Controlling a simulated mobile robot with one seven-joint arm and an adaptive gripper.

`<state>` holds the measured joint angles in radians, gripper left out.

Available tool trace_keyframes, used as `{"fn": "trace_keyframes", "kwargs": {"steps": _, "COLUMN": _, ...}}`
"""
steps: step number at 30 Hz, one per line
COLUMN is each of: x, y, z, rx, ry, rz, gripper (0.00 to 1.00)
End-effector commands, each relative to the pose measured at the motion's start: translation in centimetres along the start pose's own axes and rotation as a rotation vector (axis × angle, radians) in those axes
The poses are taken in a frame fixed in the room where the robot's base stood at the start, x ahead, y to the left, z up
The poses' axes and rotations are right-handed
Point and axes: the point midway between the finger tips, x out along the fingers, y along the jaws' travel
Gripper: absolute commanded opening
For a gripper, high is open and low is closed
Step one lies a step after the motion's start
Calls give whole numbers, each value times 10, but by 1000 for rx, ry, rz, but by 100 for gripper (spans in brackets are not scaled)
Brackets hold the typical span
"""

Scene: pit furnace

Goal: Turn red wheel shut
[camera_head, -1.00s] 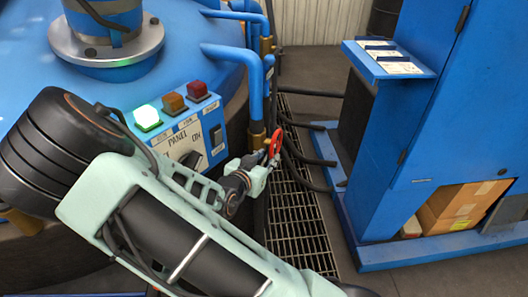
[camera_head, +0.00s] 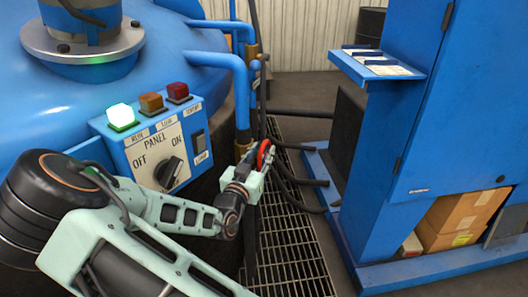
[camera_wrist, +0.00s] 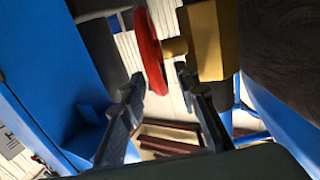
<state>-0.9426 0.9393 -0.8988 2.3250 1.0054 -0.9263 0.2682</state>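The red wheel (camera_head: 263,154) is on the brass valve by the blue pipe, right of the control panel. In the wrist view the red wheel (camera_wrist: 150,50) shows nearly edge-on, with a short brass stem joining it to the valve body (camera_wrist: 211,40). My gripper (camera_head: 256,168) is at the wheel in the head view. In the wrist view my gripper (camera_wrist: 158,82) is open, its fingertips on either side of the wheel's near edge. Gaps show between fingers and wheel. The right fingertip is close under the stem; contact there is unclear.
The panel (camera_head: 160,145) with a black knob and green, amber and red lamps stands on the blue furnace (camera_head: 50,100), left of the wheel. Dark hoses (camera_head: 290,170) run beside the valve above a floor grating (camera_head: 290,250). A blue cabinet (camera_head: 440,130) stands at right.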

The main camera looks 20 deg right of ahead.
Motion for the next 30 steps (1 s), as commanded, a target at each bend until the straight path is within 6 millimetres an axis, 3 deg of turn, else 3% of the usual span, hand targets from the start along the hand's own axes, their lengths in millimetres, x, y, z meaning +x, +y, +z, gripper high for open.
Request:
{"fn": "trace_keyframes", "kwargs": {"steps": 6, "x": 22, "y": 0, "z": 1, "rx": 1, "ry": -1, "rz": 1, "gripper": 29}}
{"fn": "trace_keyframes", "kwargs": {"steps": 15, "x": 24, "y": 0, "z": 0, "rx": 0, "ry": -1, "rz": -1, "gripper": 29}}
{"fn": "trace_keyframes", "kwargs": {"steps": 24, "x": 24, "y": 0, "z": 0, "rx": 1, "ry": -1, "rz": 0, "gripper": 0}}
{"fn": "trace_keyframes", "kwargs": {"steps": 30, "x": 24, "y": 0, "z": 0, "rx": 1, "ry": -3, "rz": 0, "gripper": 0}}
